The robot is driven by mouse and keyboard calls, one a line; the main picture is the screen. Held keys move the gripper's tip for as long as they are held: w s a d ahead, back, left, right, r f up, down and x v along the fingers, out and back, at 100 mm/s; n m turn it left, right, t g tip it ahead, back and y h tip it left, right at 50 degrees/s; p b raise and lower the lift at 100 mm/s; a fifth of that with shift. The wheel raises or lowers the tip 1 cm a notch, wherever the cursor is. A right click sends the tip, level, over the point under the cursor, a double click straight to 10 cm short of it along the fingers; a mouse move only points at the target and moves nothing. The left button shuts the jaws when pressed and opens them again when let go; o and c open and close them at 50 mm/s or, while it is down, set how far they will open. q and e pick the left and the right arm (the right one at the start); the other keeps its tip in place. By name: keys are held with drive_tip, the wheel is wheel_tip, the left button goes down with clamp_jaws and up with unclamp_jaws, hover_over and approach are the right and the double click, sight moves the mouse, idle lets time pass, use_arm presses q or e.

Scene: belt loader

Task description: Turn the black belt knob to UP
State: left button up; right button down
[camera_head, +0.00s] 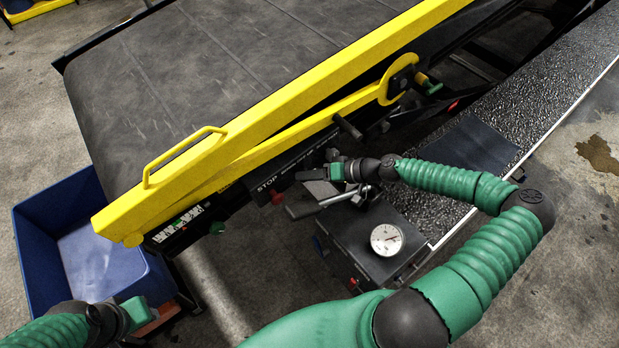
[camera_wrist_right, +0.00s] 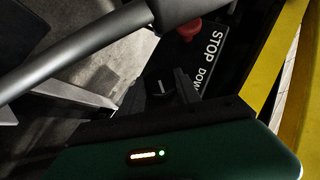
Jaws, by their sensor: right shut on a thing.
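My right gripper (camera_head: 318,181) is at the dark control strip along the belt's side, to the right of the STOP label (camera_head: 267,186). In the right wrist view its two dark fingers (camera_wrist_right: 171,86) are closed around a small black knob (camera_wrist_right: 165,86) with a pale line on it. The knob is largely hidden by the fingers, and its exact setting is hard to read. The word DOWN (camera_wrist_right: 206,78) shows beside it, partly cut off; UP cannot be read. My left gripper (camera_head: 138,314) is low at the left, away from the strip; its jaw opening is unclear.
A red stop button (camera_wrist_right: 187,29) sits by the STOP label. A yellow rail (camera_head: 270,105) runs above the strip. A grey bar (camera_wrist_right: 75,50) crosses close in the wrist view. A box with a round gauge (camera_head: 386,239) stands below my right forearm. A blue bin (camera_head: 45,240) is at the left.

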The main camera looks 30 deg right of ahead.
drive_tip(key=shift+w+d+r, duration=0.1)
drive_tip(key=shift+d, duration=0.05)
drive_tip(key=c, duration=1)
unclamp_jaws()
drive_tip(key=shift+o, duration=0.6)
drive_tip(key=shift+d, duration=0.1)
drive_tip(key=b+v, duration=0.4)
drive_tip(key=v, duration=1.2)
drive_tip(key=shift+s+d, duration=0.25)
drive_tip(key=shift+d, duration=0.05)
